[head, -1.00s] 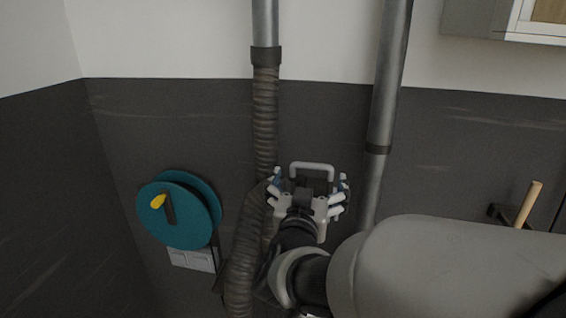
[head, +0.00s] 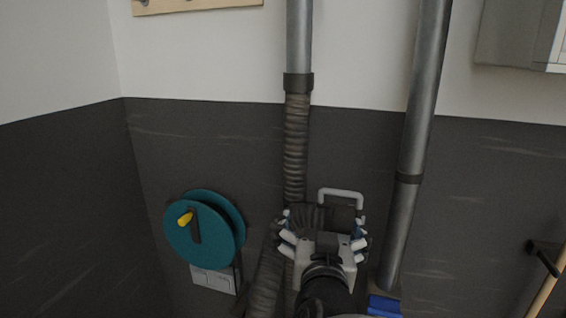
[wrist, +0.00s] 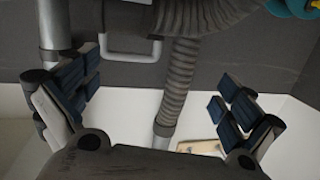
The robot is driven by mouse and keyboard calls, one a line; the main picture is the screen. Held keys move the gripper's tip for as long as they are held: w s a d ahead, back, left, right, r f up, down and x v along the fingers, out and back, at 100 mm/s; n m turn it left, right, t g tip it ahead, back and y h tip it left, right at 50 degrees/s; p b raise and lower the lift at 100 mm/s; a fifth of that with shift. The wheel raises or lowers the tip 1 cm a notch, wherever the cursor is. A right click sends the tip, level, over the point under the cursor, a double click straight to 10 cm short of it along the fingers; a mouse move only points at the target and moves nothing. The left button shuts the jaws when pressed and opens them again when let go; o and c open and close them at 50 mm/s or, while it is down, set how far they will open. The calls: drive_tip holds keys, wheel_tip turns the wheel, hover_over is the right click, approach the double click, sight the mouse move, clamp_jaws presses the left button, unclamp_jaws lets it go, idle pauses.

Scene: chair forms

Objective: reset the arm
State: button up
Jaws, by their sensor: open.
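My gripper (head: 323,222) is in the lower middle of the head view, in front of the dark lower wall. In the wrist view my gripper (wrist: 150,98) shows its two blue-padded fingers spread wide apart, with nothing between the pads. The ribbed hose (head: 296,150) rises behind it and also shows beyond the fingers in the wrist view (wrist: 181,80). A light grey U-shaped handle (head: 341,192) appears just above the gripper in the head view. I cannot tell how far the gripper is from the hose or handle.
A teal reel (head: 205,235) with a yellow knob is on the wall at left, above grey sockets (head: 213,279). A metal pipe (head: 416,140) runs down at right. A blue object (head: 384,305) is low beside it. A wooden handle (head: 546,296) leans at far right.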

drive_tip(key=s+a+f+n+g+y, duration=0.25)
drive_tip(key=s+f+g+y, duration=0.25)
drive_tip(key=s, duration=0.4)
drive_tip(key=s+d+f+g+h, duration=0.1)
drive_tip(key=s+d+f+g, duration=0.2)
drive_tip(key=s, duration=0.5)
drive_tip(key=s+d+f+g+h, duration=0.2)
drive_tip(key=s+d, duration=0.3)
drive_tip(key=s, duration=0.3)
drive_tip(key=shift+d+f+g, duration=0.4)
drive_tip(key=shift+f+g, duration=0.15)
drive_tip(key=shift+g, duration=0.35)
drive_tip(key=shift+c, duration=0.4)
